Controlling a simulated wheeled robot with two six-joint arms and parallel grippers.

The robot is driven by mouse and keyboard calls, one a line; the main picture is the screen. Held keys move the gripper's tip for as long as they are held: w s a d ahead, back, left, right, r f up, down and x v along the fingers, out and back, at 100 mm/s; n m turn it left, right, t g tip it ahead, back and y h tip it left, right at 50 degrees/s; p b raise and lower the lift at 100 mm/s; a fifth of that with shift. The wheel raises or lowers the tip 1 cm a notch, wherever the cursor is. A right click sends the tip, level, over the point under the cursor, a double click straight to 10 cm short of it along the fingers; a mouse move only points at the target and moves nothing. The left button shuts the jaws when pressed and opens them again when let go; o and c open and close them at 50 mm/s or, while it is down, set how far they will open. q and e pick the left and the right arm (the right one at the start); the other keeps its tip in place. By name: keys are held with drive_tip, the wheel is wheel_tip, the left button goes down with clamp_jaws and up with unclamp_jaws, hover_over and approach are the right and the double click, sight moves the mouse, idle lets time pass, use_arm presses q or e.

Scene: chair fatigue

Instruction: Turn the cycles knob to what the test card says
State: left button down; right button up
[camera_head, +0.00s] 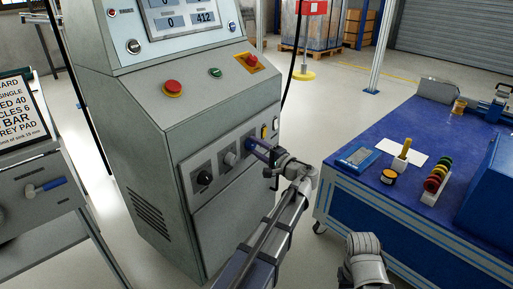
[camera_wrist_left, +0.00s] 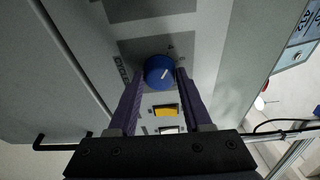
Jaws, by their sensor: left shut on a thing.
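The blue cycles knob (camera_wrist_left: 158,72) is in the left wrist view, with a white pointer line and a "CYCLES" label beside it. My left gripper (camera_head: 256,146) is at the machine's lower front panel, its two fingers shut on the knob's sides. In the head view the fingers hide the knob. The test card (camera_head: 20,112) stands at the far left, partly cut off by the picture edge; I read "40", "CLES 6", "BAR" and "REY PAD". My right gripper is not in view.
A black knob (camera_head: 204,178) and a grey knob (camera_head: 230,158) sit left of my gripper on the panel. A yellow switch (camera_wrist_left: 165,110) is close by the blue knob. A blue workbench (camera_head: 350,197) with small items stands at right; open floor lies between.

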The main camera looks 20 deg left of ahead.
use_arm(q)
drive_tip(key=m+p, duration=0.1)
drive_tip(key=m, duration=0.2)
drive_tip(key=shift+r+h+p, duration=0.2)
drive_tip(key=shift+h+p, duration=0.1)
drive_tip(key=shift+w+m+g+p, duration=0.1)
drive_tip(key=shift+m+g+p, duration=0.55)
drive_tip(key=shift+m, duration=1.15)
drive_tip(key=shift+h, duration=0.3)
drive_tip(key=shift+c, duration=1.7)
unclamp_jaws()
drive_tip(key=f+p+v, duration=0.1)
drive_tip(key=v, duration=0.6)
drive_tip(key=shift+d+r, duration=0.4)
drive_tip(key=shift+r, duration=0.05)
